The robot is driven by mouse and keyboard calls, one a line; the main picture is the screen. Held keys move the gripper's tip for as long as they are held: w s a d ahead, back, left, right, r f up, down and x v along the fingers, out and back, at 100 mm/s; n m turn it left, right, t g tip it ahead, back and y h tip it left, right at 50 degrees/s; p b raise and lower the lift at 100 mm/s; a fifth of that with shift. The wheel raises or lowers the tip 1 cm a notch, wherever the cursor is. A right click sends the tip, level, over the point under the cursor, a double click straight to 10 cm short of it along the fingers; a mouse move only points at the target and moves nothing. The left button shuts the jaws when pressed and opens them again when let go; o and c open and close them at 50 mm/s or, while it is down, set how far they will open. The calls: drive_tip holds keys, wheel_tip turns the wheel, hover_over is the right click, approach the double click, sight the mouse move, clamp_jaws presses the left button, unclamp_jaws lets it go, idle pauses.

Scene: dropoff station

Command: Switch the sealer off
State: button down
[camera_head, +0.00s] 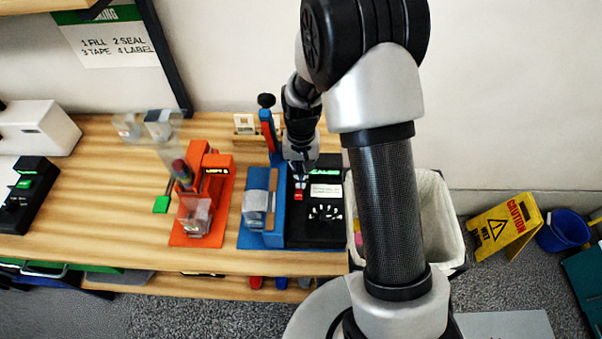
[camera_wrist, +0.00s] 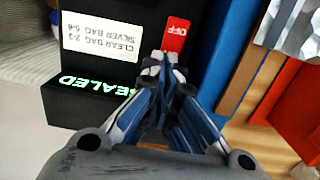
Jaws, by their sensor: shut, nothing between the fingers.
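The sealer has a black control box (camera_head: 300,232) beside a blue body (camera_head: 273,238) on the wooden bench. Its red switch (camera_head: 299,196) also shows in the wrist view (camera_wrist: 177,34), marked "OFF". A white bag-setting label (camera_head: 325,190) and a dial (camera_head: 325,212) lie to the right of the switch in the head view. A green lit "SEALED" display (camera_wrist: 95,88) shows in the wrist view. My gripper (camera_head: 300,179) points down over the box with its fingers shut and empty. In the wrist view its fingertips (camera_wrist: 164,60) are right at the switch's edge; whether they touch is unclear.
An orange machine (camera_head: 219,185) stands left of the sealer, and a black device (camera_head: 38,190) sits farther left. A lined bin (camera_head: 441,215) is right of the bench. A yellow caution sign (camera_head: 505,226) and a blue bucket (camera_head: 563,232) stand on the floor.

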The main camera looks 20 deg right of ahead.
drive_tip(key=shift+r, duration=0.15)
drive_tip(key=shift+r+p, duration=0.65)
drive_tip(key=shift+r, duration=0.1)
drive_tip(key=shift+r+p, duration=0.3)
wheel_tip(320, 180, up, 13)
drive_tip(key=w+p, duration=0.2)
drive_tip(key=p, duration=0.2)
drive_tip(key=shift+w+d, duration=0.15)
drive_tip(key=shift+d, duration=0.25)
drive_tip(key=shift+r, duration=0.1)
